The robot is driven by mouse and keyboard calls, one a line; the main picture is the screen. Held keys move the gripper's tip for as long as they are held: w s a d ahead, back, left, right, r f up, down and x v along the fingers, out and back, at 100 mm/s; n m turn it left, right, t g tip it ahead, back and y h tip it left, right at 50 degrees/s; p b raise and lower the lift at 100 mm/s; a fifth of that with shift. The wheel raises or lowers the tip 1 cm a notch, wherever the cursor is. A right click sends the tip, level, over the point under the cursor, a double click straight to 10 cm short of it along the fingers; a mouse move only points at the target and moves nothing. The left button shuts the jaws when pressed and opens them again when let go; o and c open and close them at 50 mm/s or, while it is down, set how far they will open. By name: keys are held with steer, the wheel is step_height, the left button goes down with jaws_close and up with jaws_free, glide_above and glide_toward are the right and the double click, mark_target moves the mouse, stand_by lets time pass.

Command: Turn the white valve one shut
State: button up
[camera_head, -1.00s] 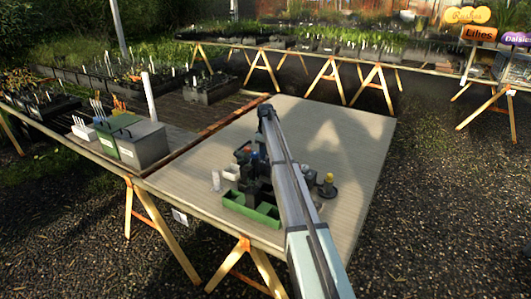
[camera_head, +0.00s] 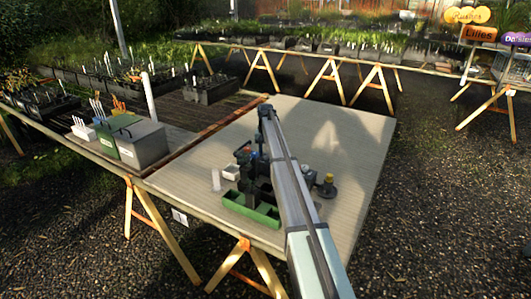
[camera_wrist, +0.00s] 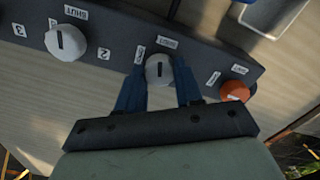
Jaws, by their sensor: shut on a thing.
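In the wrist view, a white round knob (camera_wrist: 158,71) with a dark pointer mark sits on a dark grey panel, with a SHUT label just above it. My gripper (camera_wrist: 160,82) has one blue finger on each side of this knob and is shut on it. The mark points roughly up, toward the label side; its exact setting is hard to read. A second white knob (camera_wrist: 66,41) stands to the left, its mark roughly upright, with its own SHUT label. In the head view, my arm hides most of the panel.
An orange knob (camera_wrist: 235,92) is on the same panel, just right of my gripper. In the head view, a green tray (camera_head: 262,214) and a dark pot-like thing with a yellow top (camera_head: 328,187) stand close to my arm. The table's far right is clear.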

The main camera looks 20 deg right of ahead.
mark_target(265, 153)
steer(key=shift+m, duration=1.8)
steer(key=o, duration=1)
steer(key=shift+o, duration=0.2)
step_height(265, 153, up, 14)
steer(key=shift+f, duration=0.1)
